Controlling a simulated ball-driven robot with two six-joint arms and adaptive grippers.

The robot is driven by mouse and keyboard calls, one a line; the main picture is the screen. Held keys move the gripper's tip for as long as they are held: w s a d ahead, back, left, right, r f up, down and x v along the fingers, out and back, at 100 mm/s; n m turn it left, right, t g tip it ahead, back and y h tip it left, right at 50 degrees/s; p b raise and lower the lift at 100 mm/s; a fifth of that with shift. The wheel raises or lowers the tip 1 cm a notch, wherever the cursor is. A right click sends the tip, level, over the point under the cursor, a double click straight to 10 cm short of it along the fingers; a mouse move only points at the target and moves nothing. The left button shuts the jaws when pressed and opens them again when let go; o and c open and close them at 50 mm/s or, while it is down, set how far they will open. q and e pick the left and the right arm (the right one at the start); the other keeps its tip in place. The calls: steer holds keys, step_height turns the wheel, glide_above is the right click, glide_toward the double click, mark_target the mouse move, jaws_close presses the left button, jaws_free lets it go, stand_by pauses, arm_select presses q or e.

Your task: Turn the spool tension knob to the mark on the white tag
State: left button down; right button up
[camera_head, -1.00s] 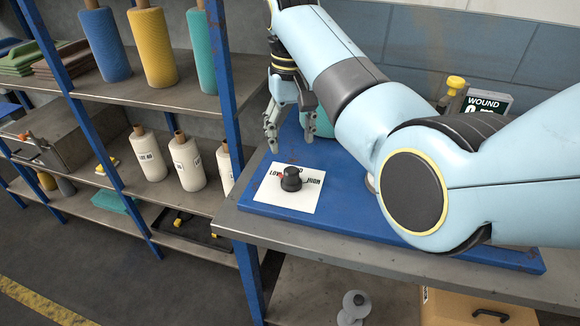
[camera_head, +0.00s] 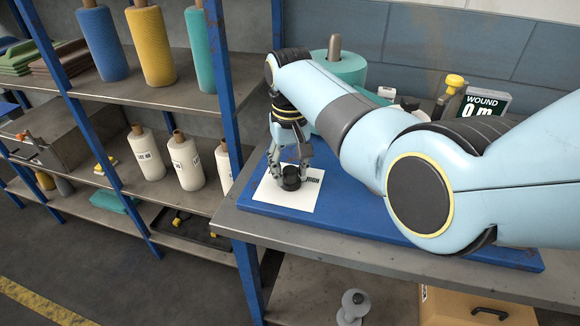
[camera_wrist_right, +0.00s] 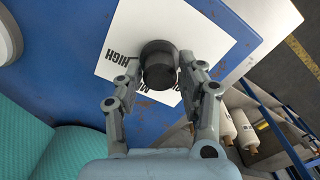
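The black spool tension knob (camera_head: 291,182) stands on the white tag (camera_head: 299,203), which lies on a blue board. In the right wrist view the knob (camera_wrist_right: 159,68) shows from above, with the word HIGH on the tag (camera_wrist_right: 112,78) beside it. The tag's other lettering is partly hidden by the knob and fingers. My right gripper (camera_head: 290,178) points down with its fingers on either side of the knob. In the right wrist view the gripper (camera_wrist_right: 161,66) looks open, with the fingertips close beside the knob; contact is unclear. My left gripper is out of view.
The blue board (camera_head: 400,235) lies on a metal table. A teal spool (camera_head: 345,66) and a WOUND display (camera_head: 485,104) stand behind my right arm. A shelf rack with a blue post (camera_head: 232,120) and several spools stands close on the left.

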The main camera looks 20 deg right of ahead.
jaws_close()
steer(key=shift+r+m+p, duration=0.1)
steer(key=shift+m+p, duration=0.75)
steer(key=shift+m, duration=0.25)
steer(key=m+p, duration=0.1)
steer(key=m, duration=0.1)
steer(key=shift+d+m, duration=0.1)
steer(key=shift+m, duration=0.2)
steer(key=m+p, duration=0.1)
steer(key=m, duration=0.2)
steer(key=shift+m, duration=0.3)
steer(key=shift+m+p, duration=0.65)
steer(key=shift+m, duration=0.95)
